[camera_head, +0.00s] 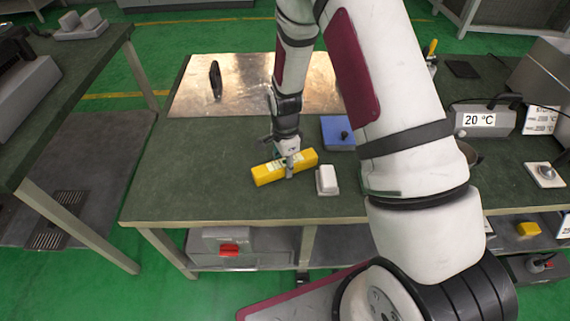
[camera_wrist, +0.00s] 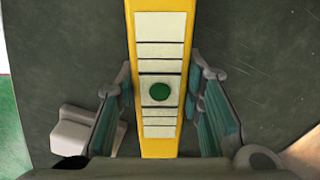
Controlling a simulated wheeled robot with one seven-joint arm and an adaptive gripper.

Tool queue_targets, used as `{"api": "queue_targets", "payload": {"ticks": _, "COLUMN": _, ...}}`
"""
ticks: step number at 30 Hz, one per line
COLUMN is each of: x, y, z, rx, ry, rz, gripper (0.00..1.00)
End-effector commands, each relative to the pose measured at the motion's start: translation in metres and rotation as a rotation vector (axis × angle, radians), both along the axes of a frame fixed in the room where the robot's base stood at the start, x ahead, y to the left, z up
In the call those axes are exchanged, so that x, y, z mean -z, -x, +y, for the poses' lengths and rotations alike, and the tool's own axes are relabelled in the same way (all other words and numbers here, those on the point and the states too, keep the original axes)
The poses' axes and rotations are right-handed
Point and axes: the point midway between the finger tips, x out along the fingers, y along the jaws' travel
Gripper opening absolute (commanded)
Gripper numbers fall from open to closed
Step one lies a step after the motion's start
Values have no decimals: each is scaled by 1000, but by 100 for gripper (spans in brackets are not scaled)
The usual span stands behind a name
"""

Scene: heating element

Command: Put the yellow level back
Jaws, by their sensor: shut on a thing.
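The yellow level (camera_head: 268,173) is a long yellow bar with a pale labelled face, over the front middle of the green-topped table. In the wrist view the yellow level (camera_wrist: 160,60) runs between my fingers, with white panels and a green round spot. My gripper (camera_head: 289,168) is shut on it near its middle; in the wrist view both fingers of my gripper (camera_wrist: 163,105) flank its sides. Whether the level touches the table or hangs just above it I cannot tell.
A small white block (camera_head: 327,181) stands close to the level's right end. A blue box (camera_head: 337,132) lies behind it. A metal sheet (camera_head: 240,85) with a dark upright object (camera_head: 215,80) covers the back. A 20 °C device (camera_head: 482,118) stands right. The table's (camera_head: 180,190) front left is clear.

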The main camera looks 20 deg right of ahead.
Motion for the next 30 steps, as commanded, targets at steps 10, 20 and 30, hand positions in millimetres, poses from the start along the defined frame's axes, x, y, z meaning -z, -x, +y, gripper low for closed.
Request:
{"api": "queue_targets", "payload": {"ticks": 10, "x": 2, "y": 0, "z": 0, "rx": -1, "ry": 0, "rz": 0, "gripper": 50}}
{"api": "queue_targets", "payload": {"ticks": 20, "x": 1, "y": 0, "z": 0, "rx": -1, "ry": 0, "rz": 0, "gripper": 55}}
{"api": "queue_targets", "payload": {"ticks": 30, "x": -46, "y": -1, "z": 0, "rx": 0, "ry": 1, "rz": -5, "gripper": 55}}
